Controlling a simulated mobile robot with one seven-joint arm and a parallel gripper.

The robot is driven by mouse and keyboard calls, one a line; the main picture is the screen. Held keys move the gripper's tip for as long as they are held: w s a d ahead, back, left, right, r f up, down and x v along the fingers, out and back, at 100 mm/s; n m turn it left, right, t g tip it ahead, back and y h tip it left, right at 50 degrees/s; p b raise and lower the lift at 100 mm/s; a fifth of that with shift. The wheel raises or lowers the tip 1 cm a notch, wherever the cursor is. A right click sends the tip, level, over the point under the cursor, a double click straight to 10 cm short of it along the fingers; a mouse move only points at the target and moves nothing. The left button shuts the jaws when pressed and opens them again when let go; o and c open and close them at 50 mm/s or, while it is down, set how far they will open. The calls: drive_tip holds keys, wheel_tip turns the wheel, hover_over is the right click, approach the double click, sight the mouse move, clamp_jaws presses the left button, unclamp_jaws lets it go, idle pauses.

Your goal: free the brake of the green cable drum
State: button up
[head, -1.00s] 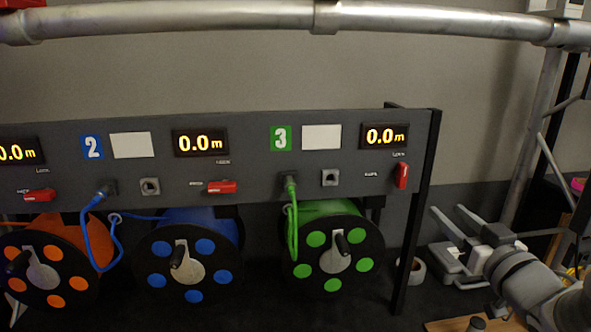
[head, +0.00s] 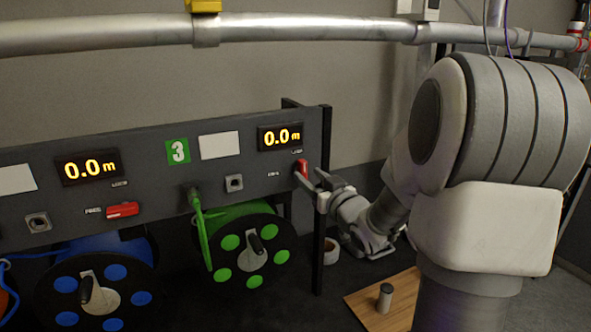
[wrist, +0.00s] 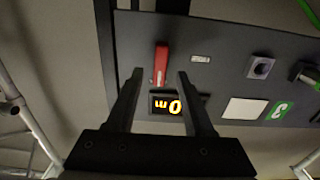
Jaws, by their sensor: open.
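The green cable drum (head: 253,243) hangs under the panel section with the green number 3 sign (head: 178,151). Its red brake lever (head: 302,168) stands upright at the panel's right end, under the LOCK label; the FREE label is to its left. My gripper (head: 311,181) is open at the lever. In the wrist view, which is upside down, the red lever (wrist: 161,65) shows between the two open fingers (wrist: 156,76). The fingers appear apart from it; I cannot tell how deep they reach. A green cable (head: 201,228) runs from the panel to the drum.
The blue drum (head: 97,290) is at the left, with its red lever (head: 122,210) lying horizontal. The black panel post (head: 322,215) stands close to my gripper. A wooden board (head: 365,300) with a small cylinder (head: 385,297) lies at the lower right. A metal truss tube (head: 300,29) crosses above.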

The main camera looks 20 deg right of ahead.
sight(302, 172)
drive_tip(key=shift+w, duration=1.45)
clamp_jaws()
